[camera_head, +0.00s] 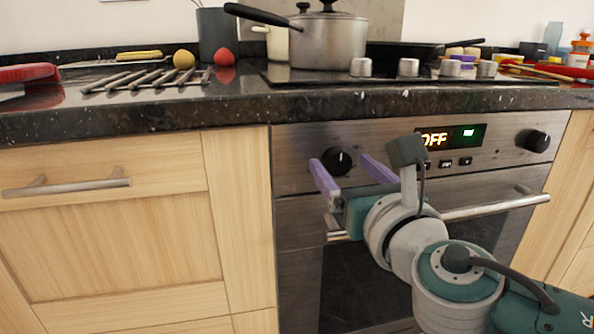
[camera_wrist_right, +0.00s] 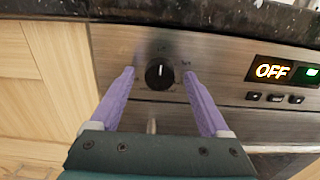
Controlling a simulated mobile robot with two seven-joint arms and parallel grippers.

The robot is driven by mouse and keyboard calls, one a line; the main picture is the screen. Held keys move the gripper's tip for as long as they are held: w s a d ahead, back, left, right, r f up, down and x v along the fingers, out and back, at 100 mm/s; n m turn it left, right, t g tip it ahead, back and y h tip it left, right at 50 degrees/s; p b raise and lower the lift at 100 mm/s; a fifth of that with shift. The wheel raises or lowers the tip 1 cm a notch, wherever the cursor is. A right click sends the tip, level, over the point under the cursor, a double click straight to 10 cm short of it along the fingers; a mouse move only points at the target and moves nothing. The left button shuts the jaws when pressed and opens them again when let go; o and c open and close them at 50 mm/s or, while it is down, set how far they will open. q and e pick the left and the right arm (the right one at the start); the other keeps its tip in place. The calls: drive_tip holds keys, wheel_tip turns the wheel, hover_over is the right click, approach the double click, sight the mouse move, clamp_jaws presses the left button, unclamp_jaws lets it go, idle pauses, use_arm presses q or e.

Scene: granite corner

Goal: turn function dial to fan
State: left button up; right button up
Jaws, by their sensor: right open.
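The oven's left black dial (camera_head: 337,161) sits on the steel control panel, with the lit display reading OFF (camera_head: 434,139) to its right. In the right wrist view the dial (camera_wrist_right: 159,75) shows a pale pointer mark near its top. My right gripper (camera_head: 346,162) is open, with its purple fingers reaching toward the panel on either side of the dial. In the right wrist view the fingertips (camera_wrist_right: 158,72) are to the left and right of the dial, with gaps on both sides. A second black dial (camera_head: 537,141) is at the panel's right end. My left gripper is not in view.
The oven handle (camera_head: 490,206) runs across the door below the panel. The granite counter edge (camera_head: 160,118) overhangs just above the panel. A pot (camera_head: 327,42) stands on the hob above. A drawer handle (camera_head: 70,186) sticks out from the wooden front at left.

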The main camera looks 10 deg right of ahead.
drive_tip(key=shift+w, duration=0.3)
clamp_jaws()
idle(0.5)
